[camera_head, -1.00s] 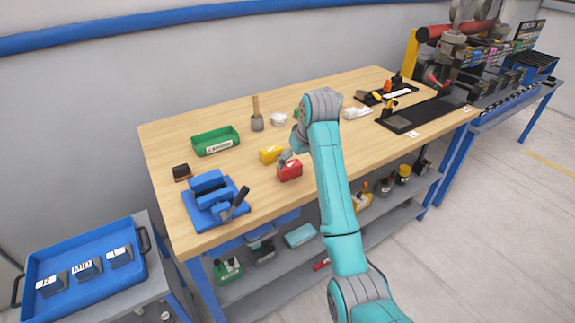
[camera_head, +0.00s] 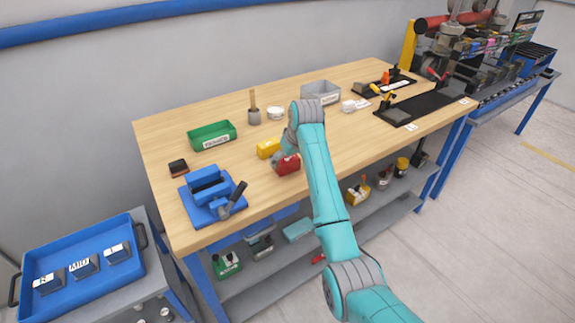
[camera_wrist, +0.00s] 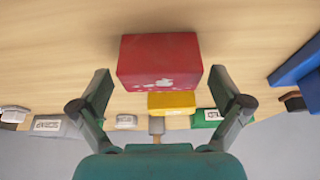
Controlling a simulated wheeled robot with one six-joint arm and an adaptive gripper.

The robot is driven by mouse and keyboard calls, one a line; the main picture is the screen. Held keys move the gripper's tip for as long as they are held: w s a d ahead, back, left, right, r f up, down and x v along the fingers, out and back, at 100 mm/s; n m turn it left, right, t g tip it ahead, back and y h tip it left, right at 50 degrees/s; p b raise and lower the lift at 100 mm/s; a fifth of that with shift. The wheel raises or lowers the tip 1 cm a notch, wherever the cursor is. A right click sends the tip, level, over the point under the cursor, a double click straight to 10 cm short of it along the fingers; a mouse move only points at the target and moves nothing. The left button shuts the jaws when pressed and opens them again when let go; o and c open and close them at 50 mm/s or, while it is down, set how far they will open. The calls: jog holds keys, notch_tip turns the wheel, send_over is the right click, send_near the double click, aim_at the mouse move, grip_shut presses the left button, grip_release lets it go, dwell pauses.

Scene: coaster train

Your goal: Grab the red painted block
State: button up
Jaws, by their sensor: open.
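The red painted block (camera_head: 288,165) sits on the wooden workbench, in front of the yellow block (camera_head: 268,148). In the wrist view the red block (camera_wrist: 160,61) lies ahead of and between the open fingers of my gripper (camera_wrist: 160,85). In the head view my arm's end hides part of the red block, and my fingers are hard to make out.
A blue vise (camera_head: 210,195) stands left of the red block. A green bin (camera_head: 211,136), a mallet (camera_head: 254,108), a white bowl (camera_head: 275,113) and a grey bin (camera_head: 321,92) stand farther back. A brush (camera_head: 178,167) lies at the left.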

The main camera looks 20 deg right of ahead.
jog(key=shift+x, duration=0.75)
jog(key=shift+c, duration=0.3)
jog(key=c, duration=1.3)
